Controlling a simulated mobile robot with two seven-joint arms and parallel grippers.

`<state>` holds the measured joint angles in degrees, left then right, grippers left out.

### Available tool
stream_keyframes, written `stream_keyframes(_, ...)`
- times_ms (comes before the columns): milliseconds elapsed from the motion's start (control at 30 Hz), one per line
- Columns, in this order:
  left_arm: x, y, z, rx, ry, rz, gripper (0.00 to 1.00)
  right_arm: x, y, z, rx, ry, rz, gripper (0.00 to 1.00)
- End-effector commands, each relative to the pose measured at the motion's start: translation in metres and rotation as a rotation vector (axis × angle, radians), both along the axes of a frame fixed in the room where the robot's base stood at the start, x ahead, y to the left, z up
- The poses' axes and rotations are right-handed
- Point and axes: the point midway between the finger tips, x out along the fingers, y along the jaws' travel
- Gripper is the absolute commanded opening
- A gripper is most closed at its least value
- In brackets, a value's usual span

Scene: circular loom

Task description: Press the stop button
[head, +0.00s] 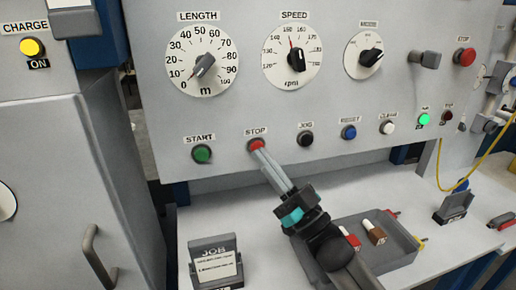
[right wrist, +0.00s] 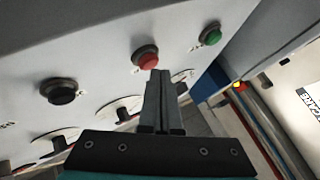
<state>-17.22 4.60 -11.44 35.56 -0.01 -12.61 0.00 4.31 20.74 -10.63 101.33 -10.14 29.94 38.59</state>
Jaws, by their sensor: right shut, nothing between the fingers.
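The red stop button (head: 256,145) sits on the lower part of the grey control panel (head: 230,110), under a STOP label. It also shows in the right wrist view (right wrist: 146,60). My right gripper (head: 258,152) is shut and empty, with its fingertips at the lower edge of the stop button. In the right wrist view the fingertips (right wrist: 158,75) lie just beside the red cap; whether they touch it I cannot tell. My left gripper is not in view.
The green start button (head: 202,154) is left of the stop button and the black jog button (head: 305,139) is right of it. Another red stop button (head: 465,57) is at upper right. A grey tray (head: 405,238) and a job card holder (head: 213,262) stand on the shelf below.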

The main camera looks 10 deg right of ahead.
Motion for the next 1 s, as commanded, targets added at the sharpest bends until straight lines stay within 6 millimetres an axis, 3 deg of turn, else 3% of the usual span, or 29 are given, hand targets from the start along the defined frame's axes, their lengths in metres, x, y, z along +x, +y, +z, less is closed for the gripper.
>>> stream_keyframes(1000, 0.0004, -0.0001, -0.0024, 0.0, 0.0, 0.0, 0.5, 0.0092, 0.0004, -0.0001, -0.001, 0.0, -0.001, 0.0)
